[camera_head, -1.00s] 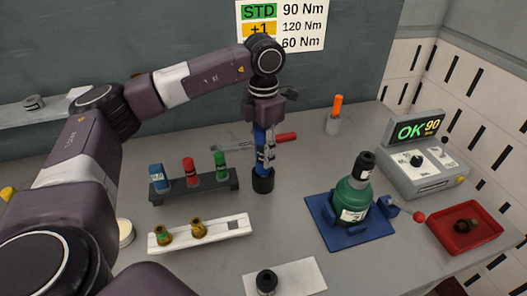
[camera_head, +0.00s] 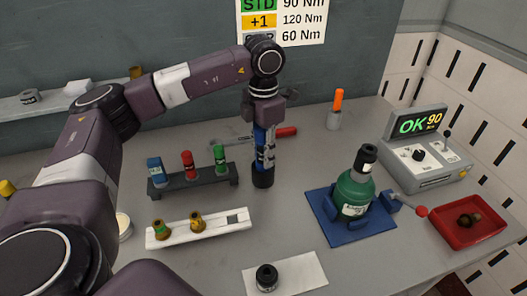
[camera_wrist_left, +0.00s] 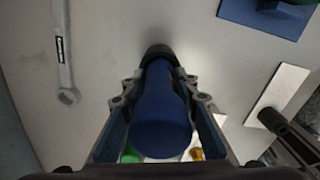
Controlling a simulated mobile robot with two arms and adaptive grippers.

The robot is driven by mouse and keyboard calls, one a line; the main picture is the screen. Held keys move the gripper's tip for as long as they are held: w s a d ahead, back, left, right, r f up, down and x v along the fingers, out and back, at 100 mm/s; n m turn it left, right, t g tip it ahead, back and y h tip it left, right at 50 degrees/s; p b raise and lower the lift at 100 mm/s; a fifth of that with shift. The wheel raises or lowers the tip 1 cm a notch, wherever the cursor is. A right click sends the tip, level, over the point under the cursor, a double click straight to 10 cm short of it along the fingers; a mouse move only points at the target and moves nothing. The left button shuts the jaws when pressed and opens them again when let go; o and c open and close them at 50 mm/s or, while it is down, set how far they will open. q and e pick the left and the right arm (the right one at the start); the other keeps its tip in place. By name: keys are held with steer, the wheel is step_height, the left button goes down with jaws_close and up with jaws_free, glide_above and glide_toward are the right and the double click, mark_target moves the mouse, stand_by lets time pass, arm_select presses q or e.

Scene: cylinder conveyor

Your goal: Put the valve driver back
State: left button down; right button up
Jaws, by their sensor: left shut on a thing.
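My left gripper (camera_head: 265,125) points down at the middle of the bench and is shut on an upright blue tool (camera_head: 263,160), which I take to be the valve driver. The tool has a black round foot (camera_head: 263,180) close to or on the bench; I cannot tell if that foot is its own end or a holder. In the left wrist view the blue body (camera_wrist_left: 160,115) lies between the fingers, with the black part beyond it. My right gripper is not in view.
A rack (camera_head: 192,184) with blue, red and green pieces stands left, with a white tray (camera_head: 218,226) in front. Right are a green bottle (camera_head: 354,190) on a blue stand, a red tray (camera_head: 470,240) and a tester (camera_head: 425,155) reading OK 90. A wrench (camera_head: 235,141) lies behind.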

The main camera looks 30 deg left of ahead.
mark_target(264, 138)
arm_select(q)
steer(key=shift+f+b, duration=0.4)
steer(key=shift+f, duration=0.15)
steer(key=c, duration=1.4)
jaws_free()
steer(key=shift+c, duration=0.2)
steer(key=shift+f, duration=0.1)
steer(key=shift+r+p, duration=2.1)
steer(key=shift+r, duration=1)
